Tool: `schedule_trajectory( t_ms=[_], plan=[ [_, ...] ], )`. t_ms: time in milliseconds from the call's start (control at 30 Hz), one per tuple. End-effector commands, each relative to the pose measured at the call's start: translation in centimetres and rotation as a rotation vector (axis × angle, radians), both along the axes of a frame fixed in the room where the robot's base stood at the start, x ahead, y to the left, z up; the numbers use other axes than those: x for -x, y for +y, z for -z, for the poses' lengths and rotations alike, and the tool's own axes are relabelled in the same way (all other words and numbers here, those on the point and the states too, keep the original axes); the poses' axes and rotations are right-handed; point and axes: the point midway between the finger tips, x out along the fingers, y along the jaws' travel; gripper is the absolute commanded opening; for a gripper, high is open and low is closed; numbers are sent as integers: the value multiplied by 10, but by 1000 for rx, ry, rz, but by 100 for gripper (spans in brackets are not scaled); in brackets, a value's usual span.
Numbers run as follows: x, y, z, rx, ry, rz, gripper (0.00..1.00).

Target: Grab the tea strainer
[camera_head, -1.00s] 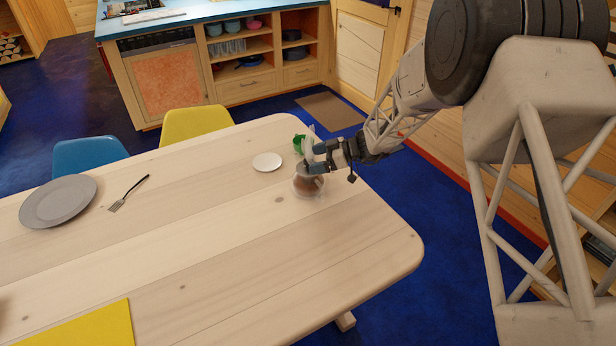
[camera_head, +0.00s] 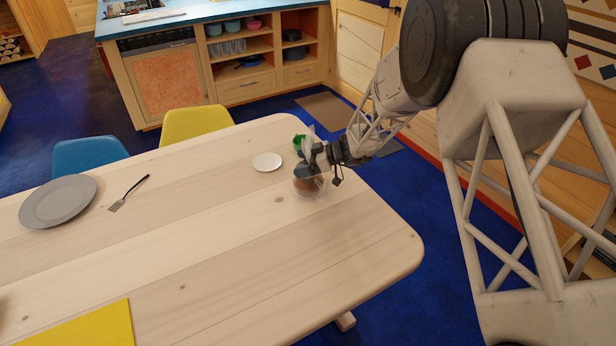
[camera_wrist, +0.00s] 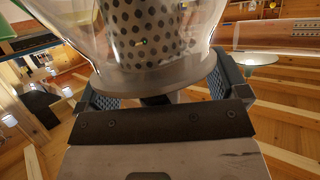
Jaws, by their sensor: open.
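A clear glass vessel with a brown part inside (camera_head: 308,186) stands near the far right end of the wooden table. My gripper (camera_head: 312,158) is right at its top in the head view and covers part of it. In the wrist view a perforated metal cylinder (camera_wrist: 150,32), which looks like the tea strainer, shows through clear glass (camera_wrist: 150,82). My gripper (camera_wrist: 165,88) is open, with one blue-grey finger on each side of the lower glass. I cannot tell whether either finger touches it.
A small white saucer (camera_head: 267,162) lies left of the vessel. A green item (camera_head: 298,142) and a clear upright shape are close behind my gripper. A grey plate (camera_head: 58,201) and a fork (camera_head: 128,193) lie far left. The table's middle (camera_head: 220,240) is clear.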

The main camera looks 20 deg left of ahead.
Motion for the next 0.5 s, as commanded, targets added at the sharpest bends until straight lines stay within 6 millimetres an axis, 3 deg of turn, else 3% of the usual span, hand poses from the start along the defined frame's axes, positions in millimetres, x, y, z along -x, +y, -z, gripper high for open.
schedule_trajectory(
  t_ms=[200, 500],
  plan=[
    [0, 0, 0, 0, 0, 0, 91],
    [0, 0, 0, 0, 0, 0, 45]
  ],
)
